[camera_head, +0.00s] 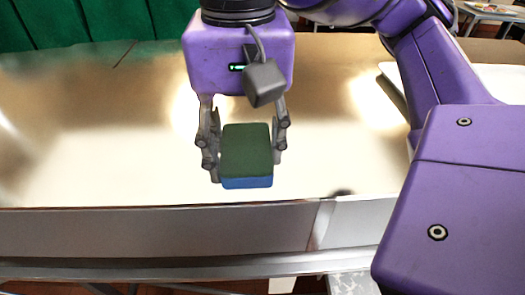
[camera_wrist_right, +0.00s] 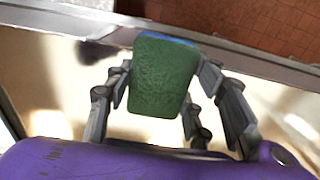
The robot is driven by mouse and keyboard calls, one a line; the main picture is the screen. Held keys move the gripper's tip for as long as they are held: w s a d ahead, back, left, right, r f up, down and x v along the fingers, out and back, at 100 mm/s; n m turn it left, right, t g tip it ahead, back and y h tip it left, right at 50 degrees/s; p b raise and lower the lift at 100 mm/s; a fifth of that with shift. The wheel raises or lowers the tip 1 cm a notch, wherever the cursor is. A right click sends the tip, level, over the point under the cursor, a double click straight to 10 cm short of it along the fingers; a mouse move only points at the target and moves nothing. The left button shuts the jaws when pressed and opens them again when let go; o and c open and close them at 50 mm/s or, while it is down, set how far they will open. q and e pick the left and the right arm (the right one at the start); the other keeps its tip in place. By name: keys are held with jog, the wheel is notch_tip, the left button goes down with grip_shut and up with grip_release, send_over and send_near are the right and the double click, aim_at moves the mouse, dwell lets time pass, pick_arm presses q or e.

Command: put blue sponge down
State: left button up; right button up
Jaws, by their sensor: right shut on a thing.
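The blue sponge (camera_head: 247,156) has a dark green top layer over a blue underside. My right gripper (camera_head: 245,158) is shut on it, with one finger along its left side and one along its right. In the right wrist view the sponge (camera_wrist_right: 160,75) sits between the fingers of the gripper (camera_wrist_right: 165,85), green face toward the camera. It is near the front edge of a shiny metal table (camera_head: 100,140). I cannot tell whether the sponge touches the table. My left gripper is not in view.
The metal table's front edge (camera_head: 150,230) runs just below the sponge. A white tray-like thing (camera_head: 500,82) lies at the right, partly behind my right arm. Green curtains (camera_head: 90,22) hang behind. The table to the left of the gripper is clear.

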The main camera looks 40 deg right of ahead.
aim_at(257, 133)
jog(key=w+d+f, duration=0.2)
jog(key=w+d, duration=0.1)
jog(key=w+d+f, duration=0.1)
jog(key=shift+w+d+f, duration=0.25)
jog(key=shift+w+d, duration=0.1)
jog(key=f, duration=0.1)
jog(key=w+d+f, duration=0.2)
jog(key=shift+w+f, duration=0.1)
jog(key=shift+f, duration=0.2)
jog(key=shift+w+d+f, duration=0.2)
jog(key=shift+w+f, duration=0.1)
jog(key=shift+f, duration=0.15)
jog(key=f, duration=0.3)
jog(key=shift+w+d+f, duration=0.1)
jog(key=shift+w+d, duration=0.1)
jog(key=shift+f, duration=0.4)
jog(key=o, duration=1)
jog(key=shift+o, duration=0.5)
jog(key=shift+r, duration=0.35)
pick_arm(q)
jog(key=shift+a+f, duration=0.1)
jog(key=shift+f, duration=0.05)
pick_arm(e)
notch_tip(257, 133, up, 12)
